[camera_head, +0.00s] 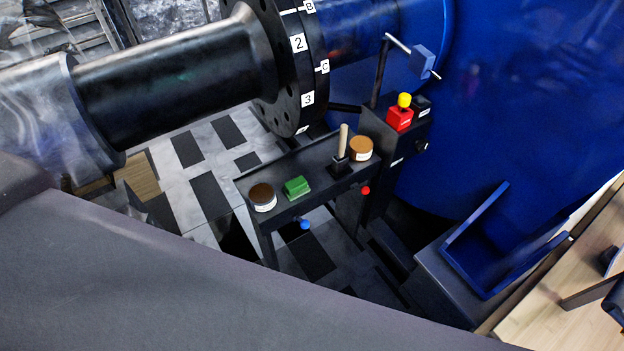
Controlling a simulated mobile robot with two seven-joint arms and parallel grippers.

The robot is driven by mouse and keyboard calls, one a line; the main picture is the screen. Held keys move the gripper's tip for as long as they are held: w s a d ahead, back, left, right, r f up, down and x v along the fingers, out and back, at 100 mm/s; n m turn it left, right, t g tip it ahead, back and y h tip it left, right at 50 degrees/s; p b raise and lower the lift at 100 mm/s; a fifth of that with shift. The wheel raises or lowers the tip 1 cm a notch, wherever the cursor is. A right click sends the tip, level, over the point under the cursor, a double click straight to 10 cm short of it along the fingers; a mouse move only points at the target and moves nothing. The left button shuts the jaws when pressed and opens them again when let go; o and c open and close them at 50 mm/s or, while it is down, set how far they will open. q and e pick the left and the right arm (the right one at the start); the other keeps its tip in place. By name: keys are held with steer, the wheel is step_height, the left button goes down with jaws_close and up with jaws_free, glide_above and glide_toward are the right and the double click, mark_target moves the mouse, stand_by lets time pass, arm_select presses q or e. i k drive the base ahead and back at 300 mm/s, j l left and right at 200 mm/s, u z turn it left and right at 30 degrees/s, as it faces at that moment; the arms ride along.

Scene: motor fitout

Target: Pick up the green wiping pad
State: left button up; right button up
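The green wiping pad (297,187) is a small green block. It lies on the narrow dark shelf (318,205) in the middle of the head view, between a white jar with a brown top and a wooden-handled tool. Nothing covers it. Neither of my grippers shows in this view, and nothing is touching the pad.
Beside the pad are a brown-topped jar (262,198), an upright wooden-handled tool (342,150) and an orange-brown-topped jar (361,148). A red box with a yellow knob (401,113) stands behind. A large black flanged shaft (185,75) runs above left. A blue bracket (490,255) is right.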

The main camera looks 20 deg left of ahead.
mark_target(295, 188)
steer(key=j+z, duration=0.6)
steer(key=j, duration=0.2)
steer(key=i+j, duration=0.1)
steer(key=j, duration=0.25)
steer(key=i+j, duration=0.1)
steer(key=j, duration=0.3)
